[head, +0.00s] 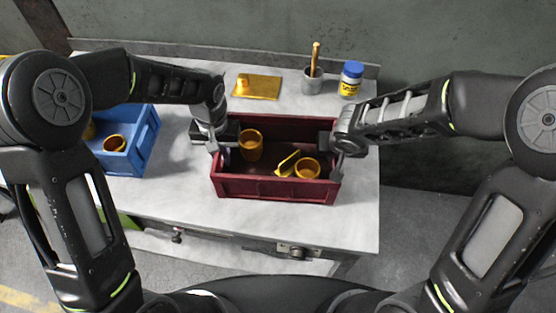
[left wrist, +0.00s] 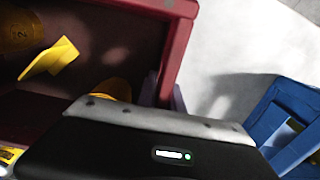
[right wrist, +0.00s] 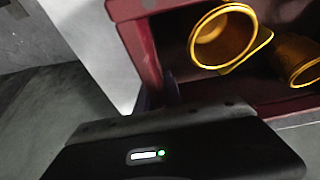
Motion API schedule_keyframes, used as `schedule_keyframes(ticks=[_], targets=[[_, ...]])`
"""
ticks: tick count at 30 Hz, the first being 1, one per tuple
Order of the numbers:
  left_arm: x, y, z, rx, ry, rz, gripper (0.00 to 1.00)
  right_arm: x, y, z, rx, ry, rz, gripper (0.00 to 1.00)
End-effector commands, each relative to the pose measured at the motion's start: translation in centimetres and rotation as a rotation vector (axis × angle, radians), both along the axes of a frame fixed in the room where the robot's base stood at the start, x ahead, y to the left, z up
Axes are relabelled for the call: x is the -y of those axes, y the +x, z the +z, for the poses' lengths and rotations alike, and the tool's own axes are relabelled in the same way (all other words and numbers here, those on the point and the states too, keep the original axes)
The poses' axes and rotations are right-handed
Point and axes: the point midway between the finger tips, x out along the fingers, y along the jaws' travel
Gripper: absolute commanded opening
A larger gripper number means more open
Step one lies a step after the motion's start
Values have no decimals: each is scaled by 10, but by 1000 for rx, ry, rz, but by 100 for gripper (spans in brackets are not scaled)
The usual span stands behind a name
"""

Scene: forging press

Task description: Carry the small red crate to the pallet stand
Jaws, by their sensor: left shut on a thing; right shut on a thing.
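The small red crate (head: 275,190) sits on or just above the white worktop, near its right end; I cannot tell which. Two yellow cups and a flat yellow piece (head: 288,162) are inside it. My left gripper (head: 217,143) is shut on the crate's left wall, and my right gripper (head: 338,146) is shut on its right wall. The crate also shows in the left wrist view (left wrist: 180,45) and in the right wrist view (right wrist: 145,50). The fingertips are mostly hidden in both wrist views. No pallet stand can be made out.
A blue crate (head: 145,140) with yellow parts stands left on the worktop (head: 350,215). Behind the red crate are a yellow plate (head: 257,87), a grey pot (head: 312,82) with a stick, and a blue-capped jar (head: 350,78). Open floor lies right of the table.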

Motion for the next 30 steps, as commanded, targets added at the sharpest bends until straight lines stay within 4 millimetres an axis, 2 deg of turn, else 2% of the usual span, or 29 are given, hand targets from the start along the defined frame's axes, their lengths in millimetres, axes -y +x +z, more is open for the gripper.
schedule_keyframes(ticks=[20, 30], targets=[[0, 1, 4, 3, -1, 0, 0, 0, 1, 4, 3, 1, 0, 0], [0, 1, 32, 3, -1, 0, 0, 0, 1, 32, 3, 1, 0, 0]])
